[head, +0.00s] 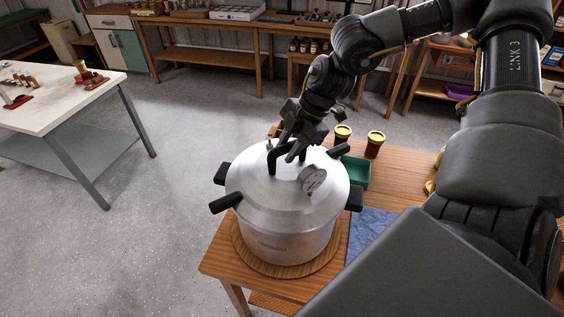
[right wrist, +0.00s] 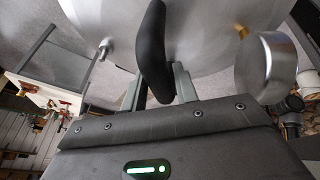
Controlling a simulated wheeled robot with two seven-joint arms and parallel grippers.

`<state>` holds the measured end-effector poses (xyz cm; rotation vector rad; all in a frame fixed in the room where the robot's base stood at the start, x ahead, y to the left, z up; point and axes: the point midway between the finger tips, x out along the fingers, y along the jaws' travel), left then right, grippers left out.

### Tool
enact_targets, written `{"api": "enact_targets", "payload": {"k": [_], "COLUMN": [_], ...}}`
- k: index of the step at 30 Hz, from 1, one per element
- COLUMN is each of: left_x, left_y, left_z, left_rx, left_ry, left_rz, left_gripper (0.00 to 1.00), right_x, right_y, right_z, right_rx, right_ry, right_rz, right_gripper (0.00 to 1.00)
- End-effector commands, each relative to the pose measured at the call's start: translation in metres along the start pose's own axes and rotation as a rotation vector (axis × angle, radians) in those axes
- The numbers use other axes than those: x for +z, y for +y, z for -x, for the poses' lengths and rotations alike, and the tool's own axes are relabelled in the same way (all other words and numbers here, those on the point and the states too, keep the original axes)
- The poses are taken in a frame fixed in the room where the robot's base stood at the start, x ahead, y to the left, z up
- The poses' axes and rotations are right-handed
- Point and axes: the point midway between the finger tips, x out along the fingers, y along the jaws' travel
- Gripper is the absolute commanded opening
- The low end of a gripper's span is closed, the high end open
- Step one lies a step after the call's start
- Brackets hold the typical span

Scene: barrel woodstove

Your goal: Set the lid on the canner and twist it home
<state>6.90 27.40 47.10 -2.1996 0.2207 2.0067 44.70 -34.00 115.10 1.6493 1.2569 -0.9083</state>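The silver canner (head: 285,245) stands upright on a round wooden board on the table, with black side handles. Its domed lid (head: 250,185) sits over the top and looks level. The lid's own black side grips are turned out of line with the canner's handles. A pressure gauge (head: 313,179) stands on the lid, and it also shows in the right wrist view (right wrist: 267,68). My right gripper (head: 287,152) is at the lid's black centre handle (right wrist: 153,50), which lies between its fingers and fills the gap. The left gripper is out of view.
Behind the canner on the wooden table (head: 400,165) are a green tray (head: 356,172) and jars with yellow lids (head: 375,143). A blue cloth (head: 368,232) lies to the right. A white-topped table (head: 60,105) stands at left, with open floor between.

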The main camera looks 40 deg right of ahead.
Motion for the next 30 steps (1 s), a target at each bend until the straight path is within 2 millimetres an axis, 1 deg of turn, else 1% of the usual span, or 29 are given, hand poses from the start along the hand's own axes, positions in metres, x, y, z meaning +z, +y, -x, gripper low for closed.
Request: {"api": "enact_targets", "payload": {"k": [1, 6, 17, 24, 30], "left_x": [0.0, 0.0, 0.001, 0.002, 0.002], "left_y": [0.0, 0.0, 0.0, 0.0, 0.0], "left_z": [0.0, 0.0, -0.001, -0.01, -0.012], "left_rx": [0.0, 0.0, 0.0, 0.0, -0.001], "left_ry": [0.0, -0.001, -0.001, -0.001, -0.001], "left_rz": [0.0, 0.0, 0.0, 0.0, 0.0], "left_gripper": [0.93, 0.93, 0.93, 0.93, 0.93], "right_x": [0.0, 0.0, -0.001, -0.001, -0.001], "right_y": [0.0, 0.0, 0.001, 0.001, 0.002], "right_z": [0.0, 0.0, 0.0, -0.001, 0.001], "right_rx": [0.0, 0.0, 0.007, 0.042, 0.058], "right_ry": [0.0, 0.0, 0.001, -0.017, -0.025], "right_rz": [0.0, 0.0, -0.006, -0.088, -0.126], "right_gripper": [0.23, 0.01, 0.0, 0.0, 0.0]}}
